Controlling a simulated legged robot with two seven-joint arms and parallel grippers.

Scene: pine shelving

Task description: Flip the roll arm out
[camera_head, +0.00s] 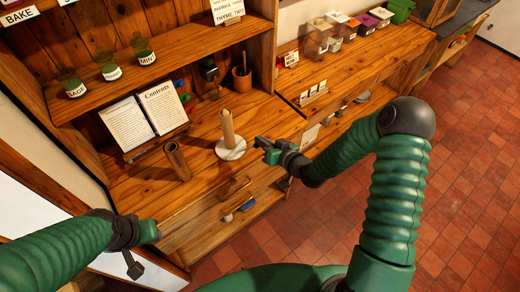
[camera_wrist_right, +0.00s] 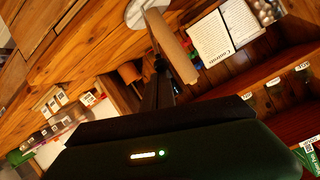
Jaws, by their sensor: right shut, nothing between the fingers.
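A light brown upright post (camera_head: 227,128) stands on a round white base (camera_head: 231,149) on the wooden counter. I take this for the roll holder; no separate swung-out arm can be made out. My right gripper (camera_head: 262,143) is shut and empty, just right of the post and base, pointing left towards them. In the right wrist view the post (camera_wrist_right: 172,48) runs close beside and past the dark finger tips (camera_wrist_right: 158,70), with the white base (camera_wrist_right: 136,12) at the top; contact cannot be told. My left gripper (camera_head: 143,245) is low at the left, away from the post, its fingers unclear.
An open book (camera_head: 145,122) on a stand and a dark brown cylinder (camera_head: 177,161) stand left of the post. A pot with a stick (camera_head: 242,78) is behind. A drawer with a handle (camera_head: 235,188) is in front. Jars (camera_head: 108,65) line the shelf above.

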